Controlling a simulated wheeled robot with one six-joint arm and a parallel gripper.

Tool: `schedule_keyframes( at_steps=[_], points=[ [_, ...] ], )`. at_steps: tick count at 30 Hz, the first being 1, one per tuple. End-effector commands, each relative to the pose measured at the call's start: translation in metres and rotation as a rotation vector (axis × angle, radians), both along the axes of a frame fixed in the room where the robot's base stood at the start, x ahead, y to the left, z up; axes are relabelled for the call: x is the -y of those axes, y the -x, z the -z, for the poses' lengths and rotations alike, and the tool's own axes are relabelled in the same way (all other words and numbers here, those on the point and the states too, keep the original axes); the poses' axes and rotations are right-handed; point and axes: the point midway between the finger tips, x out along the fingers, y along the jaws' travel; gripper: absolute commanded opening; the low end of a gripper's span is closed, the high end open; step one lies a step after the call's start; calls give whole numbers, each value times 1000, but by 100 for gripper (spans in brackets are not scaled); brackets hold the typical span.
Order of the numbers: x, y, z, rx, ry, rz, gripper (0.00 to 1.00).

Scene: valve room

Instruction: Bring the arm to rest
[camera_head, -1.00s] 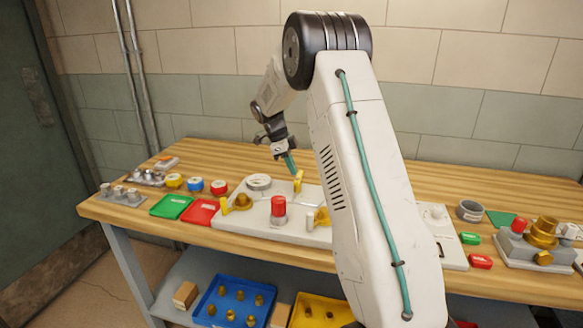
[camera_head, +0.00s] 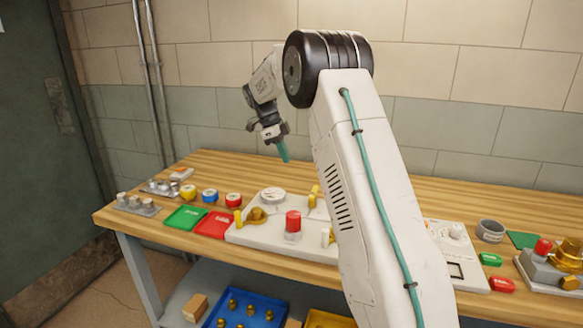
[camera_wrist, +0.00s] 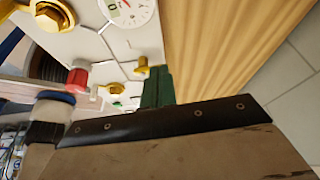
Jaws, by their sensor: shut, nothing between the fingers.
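My gripper (camera_head: 284,154) hangs in the air above the back of the workbench, behind the valve panel. Its teal fingers are shut with nothing between them. In the wrist view the green fingertips (camera_wrist: 157,88) show in front of the panel and bare wood. The white valve panel (camera_head: 262,236) lies on the wooden bench (camera_head: 225,165). It carries a round gauge (camera_head: 272,196), a red knob (camera_head: 293,222) and yellow valve handles (camera_head: 250,216). My arm's large upper link hides the panel's middle right part.
Green (camera_head: 185,218) and red (camera_head: 213,224) trays and several coloured rings lie left of the panel. A grey cup (camera_head: 490,231) and a brass valve block (camera_head: 560,262) stand at right. A blue tray (camera_head: 245,311) sits on the lower shelf. The tiled wall is behind the bench.

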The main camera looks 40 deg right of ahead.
Motion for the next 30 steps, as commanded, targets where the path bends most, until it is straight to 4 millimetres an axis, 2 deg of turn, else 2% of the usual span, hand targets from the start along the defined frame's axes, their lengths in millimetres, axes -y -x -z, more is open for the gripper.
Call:
schedule_keyframes(
  at_steps=[5, 22, 26, 30],
  points=[
    [-1, -2, -7, 0, 0, 1, 0],
    [1, -1, -7, -4, -4, -12, 0],
    [1, -3, -7, -27, -43, -135, 0],
    [-9, 10, 19, -115, -165, -399, 0]
  ],
)
